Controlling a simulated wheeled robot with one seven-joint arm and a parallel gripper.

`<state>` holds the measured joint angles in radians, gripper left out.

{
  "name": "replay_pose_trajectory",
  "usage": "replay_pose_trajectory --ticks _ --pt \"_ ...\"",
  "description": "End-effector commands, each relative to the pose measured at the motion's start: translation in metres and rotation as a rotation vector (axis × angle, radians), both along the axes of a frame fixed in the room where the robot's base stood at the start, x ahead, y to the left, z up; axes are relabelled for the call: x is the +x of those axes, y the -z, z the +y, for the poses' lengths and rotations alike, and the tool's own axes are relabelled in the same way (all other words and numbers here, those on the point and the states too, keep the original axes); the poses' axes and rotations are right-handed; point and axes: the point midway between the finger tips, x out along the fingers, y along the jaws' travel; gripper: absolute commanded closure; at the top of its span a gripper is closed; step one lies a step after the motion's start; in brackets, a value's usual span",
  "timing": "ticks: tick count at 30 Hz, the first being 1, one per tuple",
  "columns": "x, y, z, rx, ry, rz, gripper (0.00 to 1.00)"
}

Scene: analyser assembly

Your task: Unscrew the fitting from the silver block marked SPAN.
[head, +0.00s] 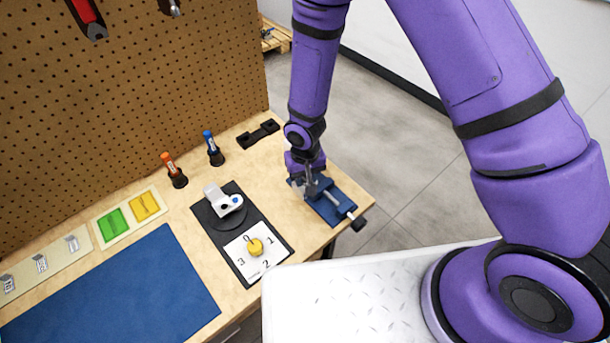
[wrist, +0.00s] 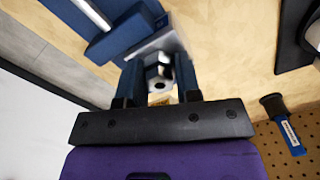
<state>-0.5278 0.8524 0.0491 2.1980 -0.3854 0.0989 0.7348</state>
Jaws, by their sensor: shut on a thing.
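My gripper (head: 309,188) points down over the blue vise (head: 328,207) at the table's right corner. In the wrist view, my gripper (wrist: 158,70) has its two dark blue fingers shut on the sides of a silver hex fitting (wrist: 159,73) with a hole in its end. Just beyond the fitting is a silver block (wrist: 152,46) at the vise (wrist: 125,35). No SPAN marking can be read on this block. My fingers hide part of the fitting, and I cannot tell whether its thread is still in the block.
Orange (head: 172,170) and blue-handled (head: 212,148) tools stand behind. Small silver blocks line a strip (head: 22,273) at left. The blue mat (head: 125,295) is clear.

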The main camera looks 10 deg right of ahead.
Motion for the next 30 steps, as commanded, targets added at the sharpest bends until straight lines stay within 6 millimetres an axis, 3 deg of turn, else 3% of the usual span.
replay_pose_trajectory --ticks 9,20,30 --pt "-0.0003 -0.0003 0.0003 0.000 -0.319 0.000 0.92" --pt "-0.0002 -0.0003 0.0002 0.000 -0.371 0.000 0.92" --pt "-0.0003 -0.0005 0.0003 0.001 -0.693 0.000 0.92"
